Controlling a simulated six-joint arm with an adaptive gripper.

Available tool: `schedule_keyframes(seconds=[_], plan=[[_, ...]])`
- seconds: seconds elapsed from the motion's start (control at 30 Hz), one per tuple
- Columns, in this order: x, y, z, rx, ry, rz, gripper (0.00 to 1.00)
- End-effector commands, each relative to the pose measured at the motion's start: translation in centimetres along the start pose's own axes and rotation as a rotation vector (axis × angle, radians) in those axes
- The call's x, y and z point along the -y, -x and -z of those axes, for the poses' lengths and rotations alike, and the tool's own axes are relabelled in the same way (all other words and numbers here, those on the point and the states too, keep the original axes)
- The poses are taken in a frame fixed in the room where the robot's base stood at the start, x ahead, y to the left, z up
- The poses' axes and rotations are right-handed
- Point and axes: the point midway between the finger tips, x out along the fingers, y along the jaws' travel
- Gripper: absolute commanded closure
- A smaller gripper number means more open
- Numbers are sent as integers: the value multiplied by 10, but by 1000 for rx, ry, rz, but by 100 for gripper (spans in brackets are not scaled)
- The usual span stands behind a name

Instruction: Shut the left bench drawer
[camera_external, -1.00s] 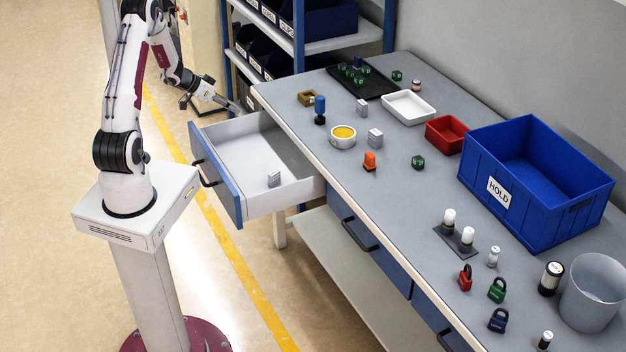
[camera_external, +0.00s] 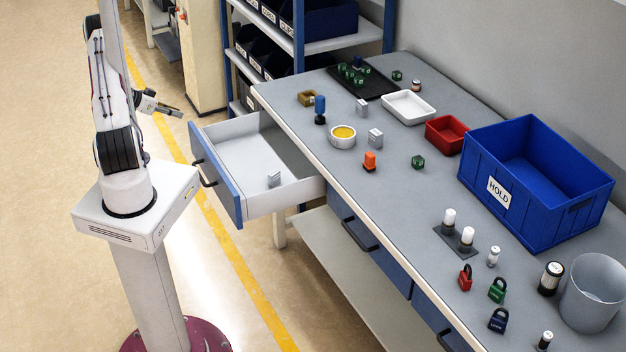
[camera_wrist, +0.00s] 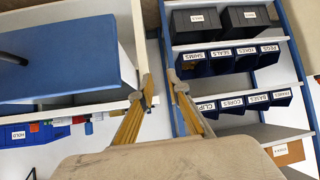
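The left bench drawer (camera_external: 215,178) is pulled out from the left end of the bench, with its blue front and dark handle (camera_external: 203,172) facing left. The drawer's blue front (camera_wrist: 65,62) fills the upper left there, with part of the handle (camera_wrist: 10,58) at the edge.
The bench top (camera_external: 300,130) holds small parts, a white tray (camera_external: 408,107), a red tray (camera_external: 446,134) and a blue HOLD bin (camera_external: 535,190). A shelf rack with labelled bins (camera_wrist: 225,62) stands behind the drawer. The floor left of the drawer is clear.

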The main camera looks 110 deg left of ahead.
Motion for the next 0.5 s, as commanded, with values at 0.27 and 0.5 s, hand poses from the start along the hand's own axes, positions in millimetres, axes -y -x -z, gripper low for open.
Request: schedule_keyframes(seconds=[0.27, 0.5], plan=[[-50, -1, -52, 4, 266, -131, 84], [-115, 7, -98, 15, 600, -296, 84]])
